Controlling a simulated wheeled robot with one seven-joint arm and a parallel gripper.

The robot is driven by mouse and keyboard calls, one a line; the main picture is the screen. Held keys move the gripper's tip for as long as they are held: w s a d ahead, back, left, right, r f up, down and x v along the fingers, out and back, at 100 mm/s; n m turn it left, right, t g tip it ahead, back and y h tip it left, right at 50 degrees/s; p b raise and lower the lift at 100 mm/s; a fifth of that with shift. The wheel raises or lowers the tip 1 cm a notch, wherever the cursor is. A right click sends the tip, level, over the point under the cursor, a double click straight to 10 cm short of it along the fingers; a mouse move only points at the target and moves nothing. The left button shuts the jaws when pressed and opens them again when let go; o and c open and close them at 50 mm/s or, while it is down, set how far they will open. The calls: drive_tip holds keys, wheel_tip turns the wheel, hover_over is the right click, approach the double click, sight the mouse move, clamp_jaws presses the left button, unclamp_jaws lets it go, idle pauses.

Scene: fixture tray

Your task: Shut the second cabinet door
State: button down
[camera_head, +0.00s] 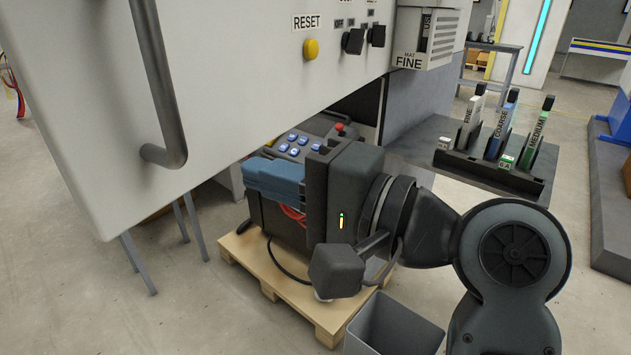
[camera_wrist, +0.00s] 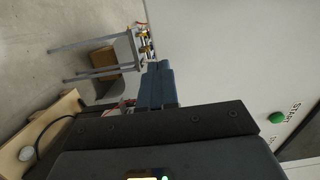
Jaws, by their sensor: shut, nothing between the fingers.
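A large white panel (camera_head: 230,90) with a dark bar handle (camera_head: 163,100) fills the upper left of the head view. I cannot tell whether it is the second cabinet door, or how far any door stands open. My gripper (camera_head: 262,175) is shut and empty, its blue fingers pointing left below the panel's lower edge. In the wrist view the shut fingers of my gripper (camera_wrist: 158,72) lie beside a white surface (camera_wrist: 225,45). I cannot tell whether they touch it. A green button (camera_wrist: 275,118) marked START is on that surface.
A yellow RESET button (camera_head: 311,49) and black knobs (camera_head: 353,41) are on the white front. A wooden pallet (camera_head: 250,255) and a grey bin (camera_head: 395,330) are below my gripper. A rack (camera_head: 490,165) of labelled tools stands right. Open floor (camera_head: 60,290) lies left.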

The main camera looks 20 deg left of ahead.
drive_tip(key=shift+w+a, duration=0.25)
drive_tip(key=shift+a, duration=0.95)
